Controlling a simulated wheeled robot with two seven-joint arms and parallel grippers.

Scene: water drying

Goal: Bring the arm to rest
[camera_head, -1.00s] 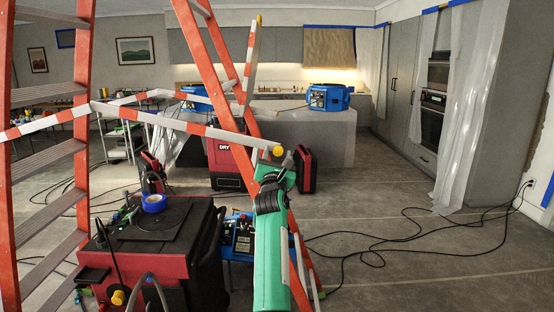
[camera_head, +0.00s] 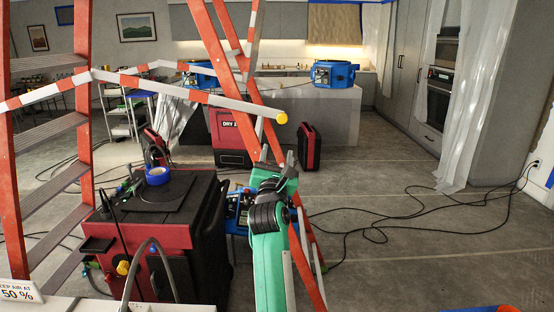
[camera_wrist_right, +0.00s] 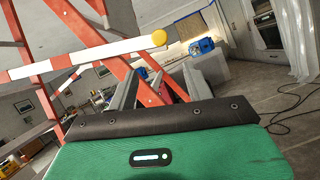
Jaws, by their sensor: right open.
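My right arm is green and reaches up from the bottom middle of the head view. Its right gripper (camera_head: 281,160) is at the far end, in front of the orange ladder (camera_head: 225,60) in the picture. In the right wrist view the right gripper (camera_wrist_right: 160,82) has its two grey fingers apart with nothing held between them. A red-and-white striped barrier bar with a yellow end (camera_wrist_right: 110,58) passes beyond the fingers there. My left gripper is in neither view.
A red and black machine (camera_head: 150,240) with blue tape on top stands left of the arm. A white-edged surface with a humidity sign (camera_head: 20,292) is at bottom left. Black cables (camera_head: 400,230) lie on open floor at right. A blue fan (camera_head: 335,73) sits on the counter behind.

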